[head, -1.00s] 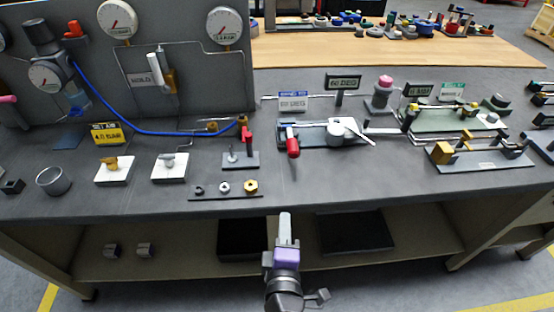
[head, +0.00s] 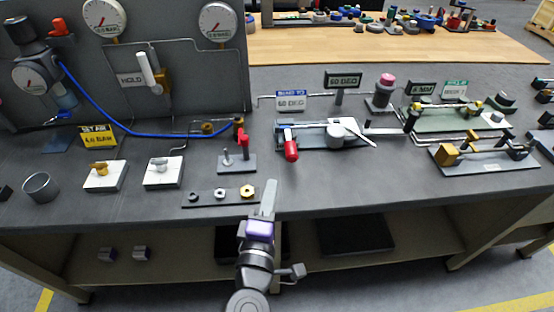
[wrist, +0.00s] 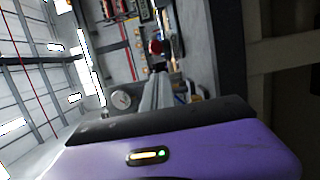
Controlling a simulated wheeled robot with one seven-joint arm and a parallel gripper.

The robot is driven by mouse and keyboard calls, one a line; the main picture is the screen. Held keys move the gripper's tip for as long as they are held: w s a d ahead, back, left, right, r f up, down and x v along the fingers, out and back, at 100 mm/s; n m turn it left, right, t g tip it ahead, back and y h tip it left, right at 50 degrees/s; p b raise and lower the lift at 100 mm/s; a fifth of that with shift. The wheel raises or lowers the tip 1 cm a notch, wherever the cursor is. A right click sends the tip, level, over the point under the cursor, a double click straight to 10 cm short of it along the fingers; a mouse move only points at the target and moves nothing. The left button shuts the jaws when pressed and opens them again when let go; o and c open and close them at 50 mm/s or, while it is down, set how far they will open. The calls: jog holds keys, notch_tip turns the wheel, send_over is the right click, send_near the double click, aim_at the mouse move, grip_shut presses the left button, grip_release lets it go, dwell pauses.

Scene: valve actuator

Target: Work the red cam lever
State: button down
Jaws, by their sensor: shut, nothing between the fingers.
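A red lever (head: 291,146) hangs at the front left corner of a grey fixture plate (head: 318,138) marked 60 DEG. The frames do not settle which is the cam lever. My gripper (head: 269,184) is shut and empty. In the head view its tips appear at the bench's front edge, below and left of the red lever and apart from both red parts. In the wrist view the thin closed fingers (wrist: 158,92) point toward a blurred red spot (wrist: 156,47).
A strip with several nuts (head: 220,195) lies left of my fingertips. White blocks with valves (head: 163,172) stand farther left. A yellow-ended fixture (head: 485,155) stands at right. The bench front (head: 340,190) right of my gripper is clear.

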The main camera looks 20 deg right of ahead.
aim_at(292, 143)
jog(key=p+x, duration=0.1)
jog(key=x, duration=0.9)
jog(key=shift+r+p, duration=0.1)
jog(key=shift+p, duration=0.25)
jog(key=shift+s+d, duration=0.4)
jog(key=shift+d, duration=0.2)
